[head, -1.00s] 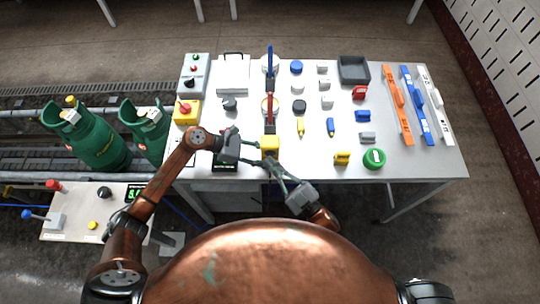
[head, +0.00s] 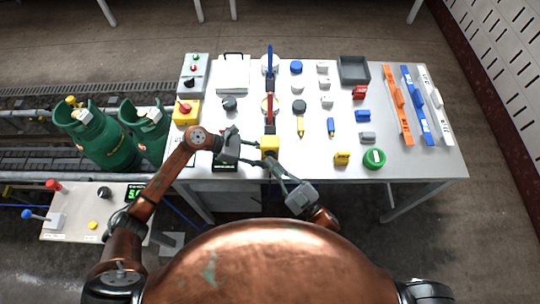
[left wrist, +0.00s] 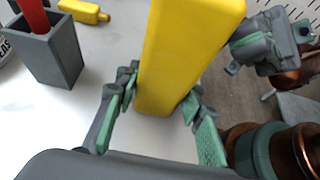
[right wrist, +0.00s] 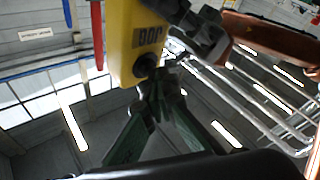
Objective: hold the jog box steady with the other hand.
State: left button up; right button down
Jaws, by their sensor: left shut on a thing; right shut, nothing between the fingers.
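The jog box is a yellow block (head: 270,143) at the front edge of the white table. In the left wrist view it is a tall yellow box (left wrist: 185,50) between the fingers of my left gripper (left wrist: 160,98), which is shut on it. In the right wrist view the jog box (right wrist: 124,45) shows dark "JOG" lettering and a dark round button. My right gripper (right wrist: 157,80) is shut and empty, its fingertips at that button; I cannot tell if they touch it. In the head view my right gripper (head: 272,164) is just in front of the box.
A grey holder (left wrist: 50,55) with a red-handled tool stands close behind the jog box. Caps, small blocks and orange, blue and white bars (head: 398,105) lie to the right. Green gas cylinders (head: 105,140) stand on the conveyor at left, beside a control panel (head: 75,215).

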dwell(0.8)
jog(key=shift+s, duration=0.9)
jog(key=shift+s, duration=2.5)
jog(key=shift+d, duration=0.1)
jog(key=s, duration=0.3)
jog(key=shift+s, duration=0.35)
jog(key=shift+w, duration=0.1)
jog(key=w, duration=0.8)
jog(key=shift+w, duration=0.3)
